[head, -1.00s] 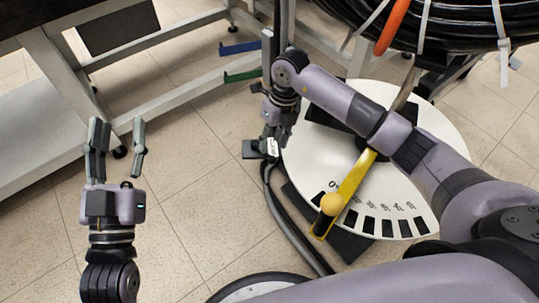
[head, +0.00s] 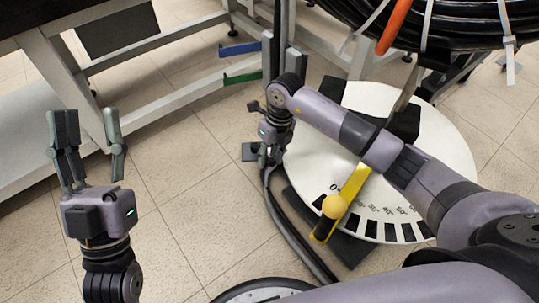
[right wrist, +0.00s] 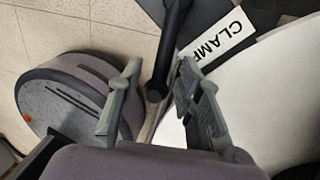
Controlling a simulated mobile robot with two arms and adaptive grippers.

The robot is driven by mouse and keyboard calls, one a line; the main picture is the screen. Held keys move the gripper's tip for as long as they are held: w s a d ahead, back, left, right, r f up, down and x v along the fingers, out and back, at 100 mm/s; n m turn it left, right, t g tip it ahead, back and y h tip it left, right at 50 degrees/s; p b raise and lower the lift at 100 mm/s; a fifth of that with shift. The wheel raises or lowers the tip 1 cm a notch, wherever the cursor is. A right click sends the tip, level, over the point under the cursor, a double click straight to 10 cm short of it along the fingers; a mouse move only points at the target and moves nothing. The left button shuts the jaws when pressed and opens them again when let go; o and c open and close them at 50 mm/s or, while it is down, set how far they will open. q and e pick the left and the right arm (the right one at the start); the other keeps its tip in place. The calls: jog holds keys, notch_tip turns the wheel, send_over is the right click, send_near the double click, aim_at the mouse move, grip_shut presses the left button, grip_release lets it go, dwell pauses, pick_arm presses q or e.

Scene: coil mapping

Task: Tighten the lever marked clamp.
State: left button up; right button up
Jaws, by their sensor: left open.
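The CLAMP label (right wrist: 217,45) is a white plate with black letters in the right wrist view. A dark lever (right wrist: 168,50) with a rounded end runs down beside it. My right gripper (right wrist: 158,70) is open, with one finger on each side of the lever. Gaps show between the lever and the fingers. In the head view my right gripper (head: 266,152) points down at the left edge of the white dial, and it hides the label and most of the lever. My left gripper (head: 90,130) is open and empty above the floor at the left.
A white dial (head: 450,150) with degree marks carries a yellow arm (head: 355,183) with a round knob. A blue lever (head: 240,48) and a green lever (head: 242,77) stick out from the frame behind. A black coil (head: 470,25) hangs top right.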

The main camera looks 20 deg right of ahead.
grip_shut()
dwell(0.6)
